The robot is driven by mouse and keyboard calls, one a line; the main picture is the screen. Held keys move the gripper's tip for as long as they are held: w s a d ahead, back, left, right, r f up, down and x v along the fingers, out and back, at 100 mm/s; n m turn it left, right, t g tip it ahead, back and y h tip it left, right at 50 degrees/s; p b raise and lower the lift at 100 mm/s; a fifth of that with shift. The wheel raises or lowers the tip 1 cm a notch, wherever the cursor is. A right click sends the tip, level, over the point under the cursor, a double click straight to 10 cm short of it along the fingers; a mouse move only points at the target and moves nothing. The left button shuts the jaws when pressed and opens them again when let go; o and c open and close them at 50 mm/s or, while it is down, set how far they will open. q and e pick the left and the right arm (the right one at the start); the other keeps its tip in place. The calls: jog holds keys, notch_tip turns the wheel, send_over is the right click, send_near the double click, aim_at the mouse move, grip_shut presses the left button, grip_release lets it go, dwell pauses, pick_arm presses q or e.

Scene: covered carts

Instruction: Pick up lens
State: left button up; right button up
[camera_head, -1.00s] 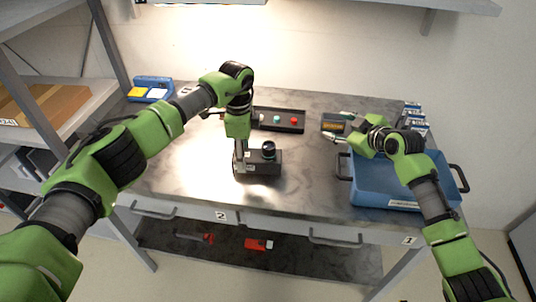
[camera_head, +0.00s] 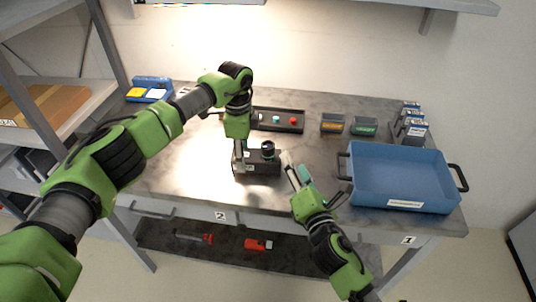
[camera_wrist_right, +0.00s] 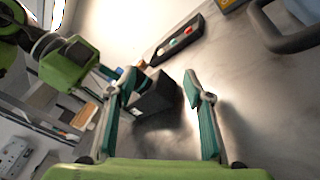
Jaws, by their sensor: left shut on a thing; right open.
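A black box (camera_head: 263,163) stands on the metal worktop. A short dark cylinder that looks like the lens (camera_head: 268,147) is upright on top of it. My left gripper (camera_head: 240,162) points down and is shut on the left end of the box. My right gripper (camera_head: 297,174) is open and empty, just to the right of the box and apart from it. In the right wrist view, the box (camera_wrist_right: 155,98) shows ahead between the open fingers (camera_wrist_right: 161,88). I cannot make out the lens clearly in that view.
A blue crate (camera_head: 410,203) stands on the right of the worktop (camera_head: 200,152). Behind are a black tray (camera_head: 264,124) with coloured buttons, two small bins (camera_head: 333,124) and several small boxes (camera_head: 413,128). A blue-and-yellow holder (camera_head: 151,86) is at back left.

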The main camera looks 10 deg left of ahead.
aim_at(268, 154)
jog(key=s+a+n, duration=0.1)
jog(key=n, duration=0.1)
jog(key=s+a+f+n+h, duration=0.1)
jog(key=s+a, duration=0.1)
jog(key=shift+s+a+n+h, duration=0.1)
jog(key=shift+a+n+h, duration=0.2)
jog(key=shift+n, duration=0.1)
jog(key=s+a+n, duration=0.1)
jog(key=s+a+r+n+t+h, duration=0.1)
jog(key=n, duration=0.1)
jog(key=shift+s+r, duration=0.2)
jog(key=shift+s, duration=0.2)
jog(key=shift+s+a+r+n+h, duration=0.15)
jog(key=shift+r+n+h, duration=0.05)
jog(key=shift+n+h, duration=0.1)
jog(key=shift+w+a+r, duration=0.1)
jog(key=shift+w, duration=0.2)
jog(key=w, duration=0.6)
jog(key=shift+a, duration=0.4)
jog(key=shift+w+a+f, duration=0.1)
jog(key=shift+w+a, duration=0.05)
jog(key=shift+w, duration=0.7)
jog(key=shift+w+a+f, duration=0.15)
jog(key=shift+w+a, duration=0.05)
jog(key=shift+w, duration=0.65)
jog(key=shift+w+a+f, duration=0.1)
jog(key=shift+w+a, duration=0.05)
jog(key=shift+w, duration=0.7)
jog(key=c, duration=1.3)
